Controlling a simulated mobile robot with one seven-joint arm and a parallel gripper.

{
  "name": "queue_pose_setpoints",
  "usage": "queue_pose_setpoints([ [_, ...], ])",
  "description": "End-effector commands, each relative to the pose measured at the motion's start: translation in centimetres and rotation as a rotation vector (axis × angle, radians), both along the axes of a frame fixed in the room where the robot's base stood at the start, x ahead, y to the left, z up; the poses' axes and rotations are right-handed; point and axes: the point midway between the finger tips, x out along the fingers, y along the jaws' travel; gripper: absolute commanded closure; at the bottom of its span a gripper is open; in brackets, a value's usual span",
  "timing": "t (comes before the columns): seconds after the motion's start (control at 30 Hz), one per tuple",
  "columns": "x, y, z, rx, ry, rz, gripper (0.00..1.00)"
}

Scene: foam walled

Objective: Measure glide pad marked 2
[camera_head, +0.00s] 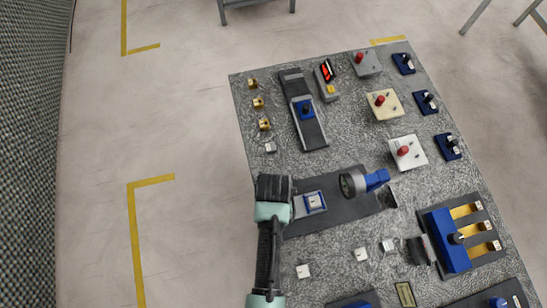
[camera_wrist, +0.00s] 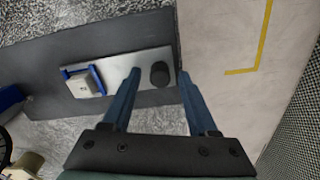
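A pale pad with a dark mark that looks like a 2 (camera_wrist: 80,87) sits in a blue bracket (camera_wrist: 97,78) on a silver plate (camera_wrist: 125,68). A black round knob (camera_wrist: 159,74) stands at the plate's other end. In the head view the pad (camera_head: 313,202) lies just right of my gripper (camera_head: 274,188), whose fingertips are hidden there. In the wrist view my gripper (camera_wrist: 159,76) is open, its two blue fingers apart. The knob shows between the fingertips, with gaps on both sides; I cannot tell the height difference. Nothing is held.
The silver plate lies on a dark strip (camera_head: 345,212), with a round gauge on a blue body (camera_head: 355,183) to its right. Small pale blocks (camera_head: 303,271) lie nearer. A slide track (camera_head: 303,112) and a device with a red display (camera_head: 327,80) stand farther back. Open floor lies left.

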Motion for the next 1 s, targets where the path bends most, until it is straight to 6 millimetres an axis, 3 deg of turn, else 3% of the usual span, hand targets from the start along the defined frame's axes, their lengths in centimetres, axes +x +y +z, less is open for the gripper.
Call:
queue_pose_setpoints([
  [0.03, 0.0, 0.0, 0.0, 0.000, 0.000, 0.000, 0.51],
  [0.3, 0.0, 0.0, 0.0, 0.000, 0.000, 0.000, 1.00],
  [0.47, 0.2, -0.4, 0.1, -0.001, 0.000, -0.001, 1.00],
  [0.8, 2.5, -7.2, 0.0, -0.003, -0.002, -0.005, 1.00],
  [1.0, 2.9, -8.7, 0.1, -0.002, -0.003, -0.001, 1.00],
])
